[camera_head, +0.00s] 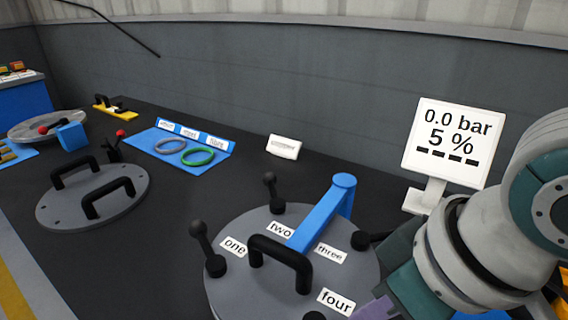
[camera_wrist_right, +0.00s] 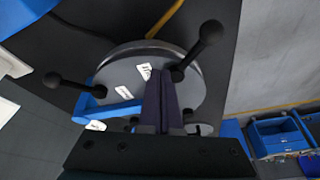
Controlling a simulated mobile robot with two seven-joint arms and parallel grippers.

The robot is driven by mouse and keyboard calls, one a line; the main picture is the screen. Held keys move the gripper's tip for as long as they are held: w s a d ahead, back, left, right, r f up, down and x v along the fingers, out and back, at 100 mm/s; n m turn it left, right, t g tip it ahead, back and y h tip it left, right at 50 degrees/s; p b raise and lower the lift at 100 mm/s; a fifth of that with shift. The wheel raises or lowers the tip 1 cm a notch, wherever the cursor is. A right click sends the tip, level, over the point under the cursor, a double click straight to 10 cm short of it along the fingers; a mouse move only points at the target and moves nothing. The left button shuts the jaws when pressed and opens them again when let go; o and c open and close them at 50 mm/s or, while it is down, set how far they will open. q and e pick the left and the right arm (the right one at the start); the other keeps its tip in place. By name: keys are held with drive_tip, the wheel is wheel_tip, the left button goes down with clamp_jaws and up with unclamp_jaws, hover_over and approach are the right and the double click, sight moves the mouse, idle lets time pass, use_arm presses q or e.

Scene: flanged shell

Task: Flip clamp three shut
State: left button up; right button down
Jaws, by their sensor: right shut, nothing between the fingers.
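The round grey lid (camera_head: 245,290) has labels one to four and a black handle (camera_head: 282,258). Clamp one (camera_head: 205,248) and clamp two (camera_head: 272,192) have levers standing up. Clamp three (camera_head: 362,240) is by its label (camera_head: 329,253) at the right rim; its black part points right and runs behind my right wrist, so its full pose is hidden. Clamp four (camera_head: 314,316) is cut off at the bottom edge. My right gripper (camera_wrist_right: 163,82) is shut and empty over the lid; a purple finger part shows in the head view (camera_head: 376,309). My left gripper is out of view.
A blue arm (camera_head: 325,212) reaches over the lid. A display (camera_head: 453,142) reads 0.0 bar, 5 %. Another grey lid (camera_head: 95,195) with handles, and a blue tray (camera_head: 160,143) with two rings, lie left. Bare table lies between the lids.

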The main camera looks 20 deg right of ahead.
drive_tip(key=w, duration=0.1)
drive_tip(key=w+d+f+b, duration=0.1)
drive_tip(key=w, duration=0.1)
drive_tip(key=w+d+b, duration=0.1)
drive_tip(key=w, duration=0.1)
drive_tip(key=shift+w+f, duration=0.1)
drive_tip(key=shift+f, duration=0.05)
drive_tip(key=shift+m+h, duration=0.5)
drive_tip(key=shift+m, duration=0.1)
drive_tip(key=w+d+b, duration=0.1)
drive_tip(key=w+d, duration=0.1)
drive_tip(key=w+d+r+b, duration=0.1)
drive_tip(key=w+d, duration=0.1)
drive_tip(key=shift+w, duration=0.25)
use_arm(q)
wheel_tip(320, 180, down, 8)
drive_tip(key=b, duration=0.2)
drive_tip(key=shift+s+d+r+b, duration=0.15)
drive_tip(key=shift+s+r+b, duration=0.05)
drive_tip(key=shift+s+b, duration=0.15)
use_arm(e)
drive_tip(key=w+d+r+m+h, duration=0.1)
drive_tip(key=w+d+r+m, duration=0.2)
drive_tip(key=d, duration=0.4)
drive_tip(key=shift+w+d+r, duration=0.25)
drive_tip(key=shift+w+r, duration=0.65)
drive_tip(key=shift+w, duration=0.35)
